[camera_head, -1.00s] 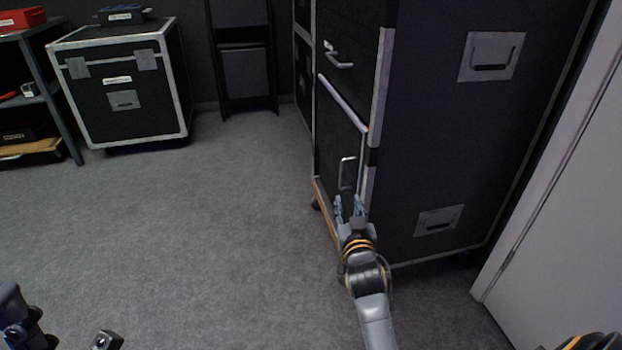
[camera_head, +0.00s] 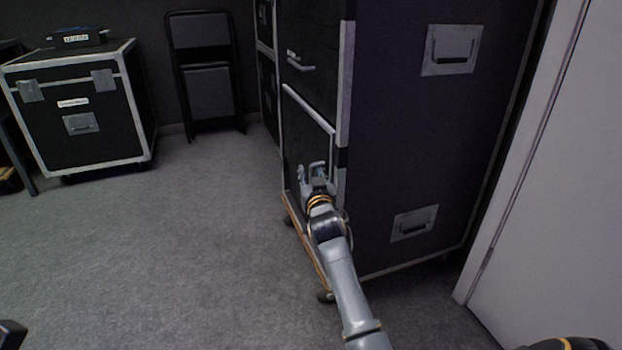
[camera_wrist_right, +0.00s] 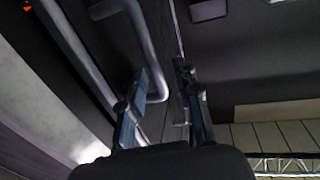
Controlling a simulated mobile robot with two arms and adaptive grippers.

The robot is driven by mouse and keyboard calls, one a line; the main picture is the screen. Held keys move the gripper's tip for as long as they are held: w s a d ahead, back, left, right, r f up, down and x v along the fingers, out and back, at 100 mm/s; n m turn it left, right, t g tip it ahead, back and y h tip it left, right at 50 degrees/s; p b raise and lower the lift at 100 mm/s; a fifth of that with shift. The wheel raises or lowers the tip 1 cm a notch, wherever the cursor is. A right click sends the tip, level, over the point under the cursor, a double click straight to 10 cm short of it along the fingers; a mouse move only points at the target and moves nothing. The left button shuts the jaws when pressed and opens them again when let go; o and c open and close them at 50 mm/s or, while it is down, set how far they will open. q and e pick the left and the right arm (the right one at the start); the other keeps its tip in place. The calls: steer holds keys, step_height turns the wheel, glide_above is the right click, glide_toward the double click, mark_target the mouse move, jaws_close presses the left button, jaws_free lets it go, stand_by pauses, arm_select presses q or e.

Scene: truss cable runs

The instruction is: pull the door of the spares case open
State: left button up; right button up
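The tall black case (camera_head: 415,150) with pale metal edges stands right of centre in the head view. Its lower door (camera_head: 295,125) looks closed and carries a metal bar handle (camera_head: 318,166), partly hidden by my right gripper (camera_head: 315,173). In the right wrist view the handle (camera_wrist_right: 146,45) runs down toward the space between the fingers of my right gripper (camera_wrist_right: 168,95). The fingers are apart, and I see no clear grip on the bar. My left gripper is not visible; only a dark fragment shows in the bottom left corner of the head view.
A drawer handle (camera_head: 301,65) sits above the door. A low black case (camera_head: 85,115) and a folded chair (camera_head: 207,85) stand at the back. A pale wall panel (camera_head: 535,190) is close on the right. The grey floor (camera_head: 150,250) left of the tall case is clear.

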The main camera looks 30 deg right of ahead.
steer(key=shift+w+d, duration=0.15)
steer(key=shift+w, duration=0.1)
jaws_close()
